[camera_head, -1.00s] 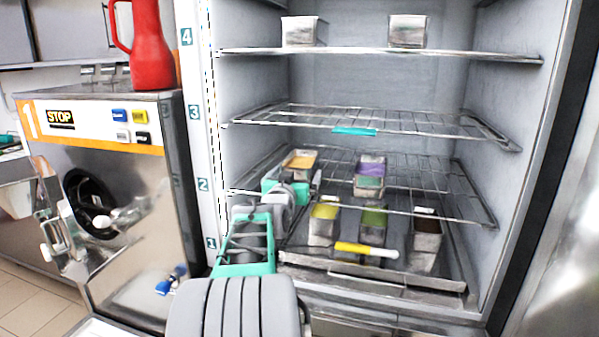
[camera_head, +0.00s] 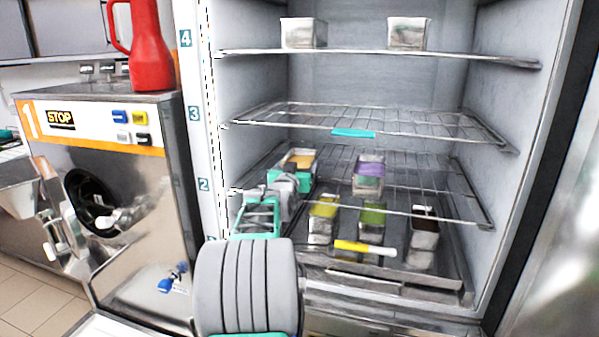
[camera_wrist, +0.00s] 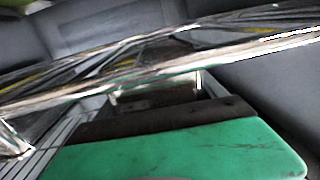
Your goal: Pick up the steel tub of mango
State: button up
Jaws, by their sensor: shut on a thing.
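The steel tub of mango (camera_head: 302,160), with orange-yellow contents, stands at the left on the shelf marked 2 in the head view. My gripper (camera_head: 291,180) is at its near side, shut on it; the green fingers and wrist hide the tub's lower front. In the wrist view a green finger with a dark pad (camera_wrist: 165,120) fills the lower part. Shiny shelf wires cross in front of it, and the tub is hard to make out there.
Yellow (camera_head: 323,212), green (camera_head: 372,218) and dark brown (camera_head: 424,230) tubs stand lower, near a yellow-handled tool (camera_head: 364,248). A purple tub (camera_head: 369,170) stands to the right. The wire shelf (camera_head: 400,118) passes above; the freezer's left wall is close.

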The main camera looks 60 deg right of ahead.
jog(key=c, duration=1.4)
jog(key=shift+w+r, duration=0.1)
jog(key=shift+r, duration=0.15)
jog(key=shift+r, duration=0.1)
